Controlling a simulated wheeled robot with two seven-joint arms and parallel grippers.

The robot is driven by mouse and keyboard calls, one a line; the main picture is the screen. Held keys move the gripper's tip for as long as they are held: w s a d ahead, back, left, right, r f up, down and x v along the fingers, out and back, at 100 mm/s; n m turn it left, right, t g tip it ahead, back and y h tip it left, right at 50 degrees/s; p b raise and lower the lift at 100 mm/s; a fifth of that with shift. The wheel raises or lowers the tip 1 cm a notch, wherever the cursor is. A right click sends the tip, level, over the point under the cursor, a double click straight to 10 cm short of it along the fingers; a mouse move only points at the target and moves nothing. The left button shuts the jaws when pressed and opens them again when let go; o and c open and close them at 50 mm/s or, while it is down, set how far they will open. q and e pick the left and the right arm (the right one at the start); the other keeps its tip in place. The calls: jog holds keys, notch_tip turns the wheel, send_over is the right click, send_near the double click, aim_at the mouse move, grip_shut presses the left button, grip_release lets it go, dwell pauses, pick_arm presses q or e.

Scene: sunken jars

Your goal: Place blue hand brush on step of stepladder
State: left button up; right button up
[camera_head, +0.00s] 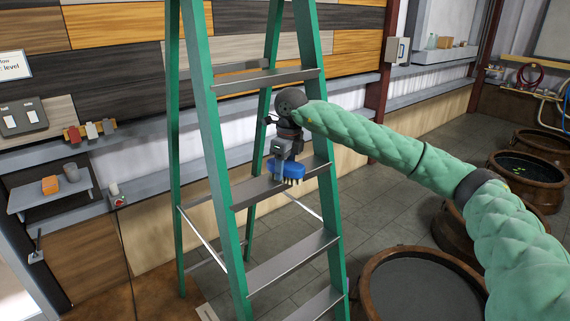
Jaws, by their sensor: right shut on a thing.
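The green stepladder (212,145) with grey steps stands open in the middle of the head view. The blue hand brush (291,170) has pale bristles pointing down. It is at a middle step (250,191) of the ladder, near that step's right part. My right gripper (275,170) is shut on the brush, with my green arm coming in from the right. The gripper hides part of the brush. I cannot tell whether the bristles touch the step. My left gripper is not in view.
Large round jars (367,292) filled with dark liquid stand on the right, close to my arm. Tiled floor (385,190) is clear between the ladder and the jars.

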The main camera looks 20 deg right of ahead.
aim_at(287, 163)
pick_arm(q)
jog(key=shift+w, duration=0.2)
pick_arm(e)
jog(key=shift+f, duration=0.1)
jog(key=o, duration=0.9)
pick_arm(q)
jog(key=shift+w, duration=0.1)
pick_arm(e)
jog(key=shift+o, duration=0.2)
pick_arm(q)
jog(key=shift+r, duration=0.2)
pick_arm(e)
jog(key=shift+r, duration=0.25)
jog(key=r+b, duration=0.1)
jog(key=r, duration=0.1)
jog(key=r+b, duration=0.2)
jog(key=r, duration=0.1)
jog(key=shift+s+d+r, duration=0.2)
pick_arm(q)
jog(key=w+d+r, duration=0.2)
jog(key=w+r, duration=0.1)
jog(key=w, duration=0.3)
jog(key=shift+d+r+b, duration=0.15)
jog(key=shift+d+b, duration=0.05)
jog(key=shift+b, duration=0.2)
pick_arm(e)
jog(key=shift+s+r, duration=0.15)
jog(key=shift+r, duration=0.75)
